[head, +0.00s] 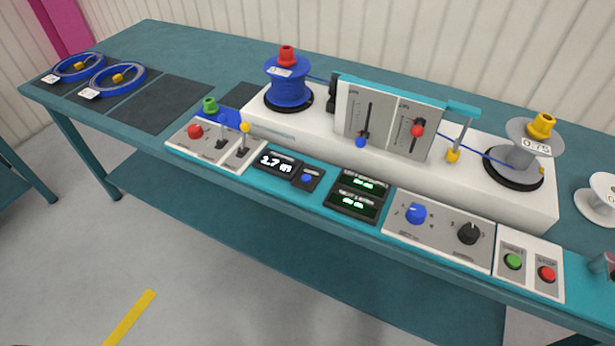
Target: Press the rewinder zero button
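The rewinder is a long white machine (300,128) on a teal bench, with a sloped control strip along its front. A small dark panel with a blue button (306,178) sits just right of a black length display (277,163), which reads about 1.7 m. I take this button to be the zero button; its label is too small to read. The button is uncovered and nothing touches it. Neither of my grippers shows in the head view.
A blue reel (288,85) and a grey reel (515,155) stand on the machine. Switches, knobs, a green button (513,261) and a red button (547,274) line the strip. Blue cable coils (118,80) lie at left. A cut-off grey object (603,263) is at the right edge.

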